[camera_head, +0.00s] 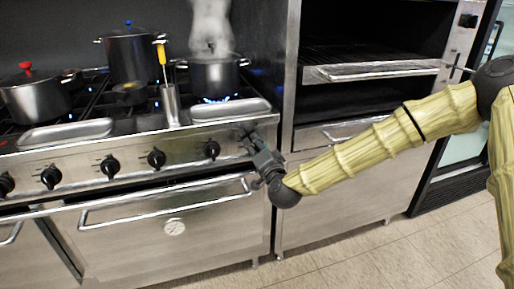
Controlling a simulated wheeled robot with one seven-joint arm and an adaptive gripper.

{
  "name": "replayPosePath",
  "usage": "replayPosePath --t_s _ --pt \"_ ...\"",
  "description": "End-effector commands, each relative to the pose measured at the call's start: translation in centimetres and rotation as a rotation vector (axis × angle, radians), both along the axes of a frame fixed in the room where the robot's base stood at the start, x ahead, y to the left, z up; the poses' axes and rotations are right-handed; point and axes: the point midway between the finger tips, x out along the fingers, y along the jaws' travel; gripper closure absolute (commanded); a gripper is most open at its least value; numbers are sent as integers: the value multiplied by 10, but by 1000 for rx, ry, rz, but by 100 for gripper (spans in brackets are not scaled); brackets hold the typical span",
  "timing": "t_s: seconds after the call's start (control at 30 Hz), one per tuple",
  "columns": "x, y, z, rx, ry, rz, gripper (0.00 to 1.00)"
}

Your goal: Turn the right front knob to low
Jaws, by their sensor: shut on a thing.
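The steel range's front panel (135,172) carries a row of black knobs. The rightmost knob in plain view (212,149) is clear of my gripper. My gripper (246,134) reaches in from the right to the panel's right end, with its fingers shut on a knob there. That knob is mostly hidden by the fingers, so its pointer and setting cannot be read. A steaming pot (214,75) stands at the right of the cooktop, with a blue flame (217,99) under it.
The oven handle (165,201) runs below the knobs. A pot with a blue-knobbed lid (130,55), a red-knobbed pot (36,97) and a yellow-handled utensil (162,62) are on the cooktop. A steel oven unit (330,205) stands right of the range, behind my arm.

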Motion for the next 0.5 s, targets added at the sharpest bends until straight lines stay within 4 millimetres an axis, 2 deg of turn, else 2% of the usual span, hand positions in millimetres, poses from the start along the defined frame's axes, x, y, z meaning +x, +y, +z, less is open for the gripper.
replayPosePath --t_s 0.07,0.1,0.2,0.5 --pt "2 -2 1 1 -3 -4 80" --pt "2 -2 1 1 -3 -4 53" --pt "1 -1 1 0 -2 -3 34" --pt "0 0 0 -1 -2 0 34"
